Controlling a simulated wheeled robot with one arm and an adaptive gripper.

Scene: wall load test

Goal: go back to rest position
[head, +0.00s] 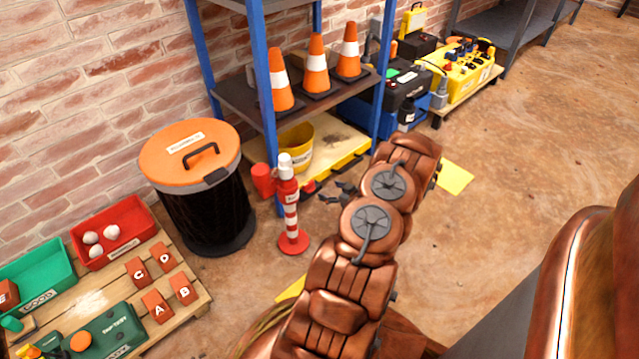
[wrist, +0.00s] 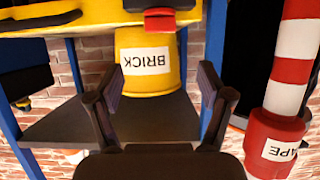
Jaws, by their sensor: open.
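My gripper (head: 338,192) shows small in the head view, partly behind my copper-coloured arm, low in front of the blue-post shelf (head: 262,70). It is to the right of the red-and-white post (head: 289,205). In the wrist view my gripper (wrist: 152,88) has its two dark fingers spread wide apart with nothing between them. Behind the fingers is a yellow bucket (wrist: 180,85) labelled BRICK, which appears upside down. The bucket also shows on the lower shelf in the head view (head: 297,150).
A black bin with an orange lid (head: 190,152) stands left of the post. A low pallet (head: 190,290) with lettered bricks and trays is at lower left. Three cones (head: 316,65) stand on the shelf. Open floor (head: 520,130) lies to the right.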

